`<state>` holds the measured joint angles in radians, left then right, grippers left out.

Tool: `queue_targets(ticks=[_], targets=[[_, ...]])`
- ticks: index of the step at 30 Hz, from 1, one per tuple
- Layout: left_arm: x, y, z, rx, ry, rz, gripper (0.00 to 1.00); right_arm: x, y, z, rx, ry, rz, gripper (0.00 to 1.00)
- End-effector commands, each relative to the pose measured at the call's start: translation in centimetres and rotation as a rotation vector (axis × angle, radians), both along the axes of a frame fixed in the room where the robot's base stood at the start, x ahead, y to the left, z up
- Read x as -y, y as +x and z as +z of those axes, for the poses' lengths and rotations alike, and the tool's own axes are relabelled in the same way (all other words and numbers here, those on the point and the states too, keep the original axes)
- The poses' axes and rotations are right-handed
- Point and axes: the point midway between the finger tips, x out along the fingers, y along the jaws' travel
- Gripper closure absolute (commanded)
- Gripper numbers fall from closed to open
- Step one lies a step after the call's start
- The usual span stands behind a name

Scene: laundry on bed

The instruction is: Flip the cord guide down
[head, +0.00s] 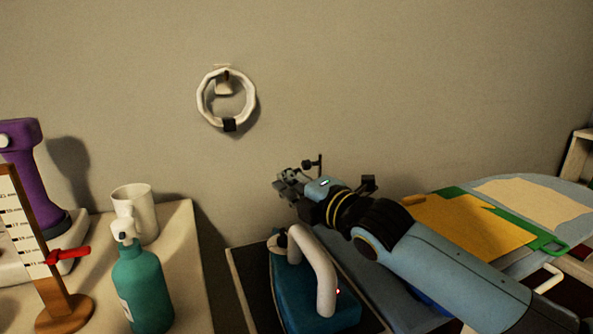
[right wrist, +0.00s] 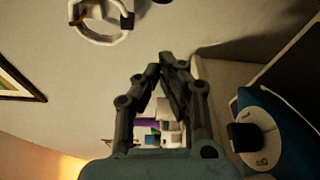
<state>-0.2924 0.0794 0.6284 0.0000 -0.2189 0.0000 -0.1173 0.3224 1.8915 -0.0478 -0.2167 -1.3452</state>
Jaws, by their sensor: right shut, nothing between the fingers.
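My right gripper (head: 287,183) is shut and empty, held in the air above the far end of the iron and in front of the wall. Its fingertips meet in the right wrist view (right wrist: 165,62). The blue iron (head: 290,300) with its white handle (head: 322,270) sits on a dark surface below the gripper. It also shows at the right of the right wrist view (right wrist: 288,112), with a black block (right wrist: 245,137) on its pale round part. I cannot tell which part is the cord guide. My left gripper is not in view.
A white ring (head: 202,100) with a black clip hangs on the wall. A teal pump bottle (head: 145,290), a white mug (head: 143,218) and a wooden gauge (head: 45,275) stand at left. Folded yellow cloth (head: 470,235) lies at right, beyond my right arm.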

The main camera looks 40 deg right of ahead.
Motion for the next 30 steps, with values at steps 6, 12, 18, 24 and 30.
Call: queue_targets(ticks=[6, 12, 18, 24, 30], targets=[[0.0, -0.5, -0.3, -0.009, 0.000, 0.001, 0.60, 0.7, 3.5, -0.1, -0.004, -0.005, 0.000, 1.00], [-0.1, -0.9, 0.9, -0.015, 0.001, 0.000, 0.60, 3.0, 2.6, 0.5, -0.002, -0.005, 0.000, 1.00], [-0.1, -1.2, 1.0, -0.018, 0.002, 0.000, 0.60, 3.7, 2.4, 0.4, -0.001, -0.002, 0.000, 1.00], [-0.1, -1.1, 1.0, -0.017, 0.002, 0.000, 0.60, 3.7, 2.3, 0.3, -0.001, -0.001, 0.000, 1.00], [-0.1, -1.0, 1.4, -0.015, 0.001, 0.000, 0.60, 3.7, 2.3, 0.5, 0.002, 0.009, 0.000, 1.00]])
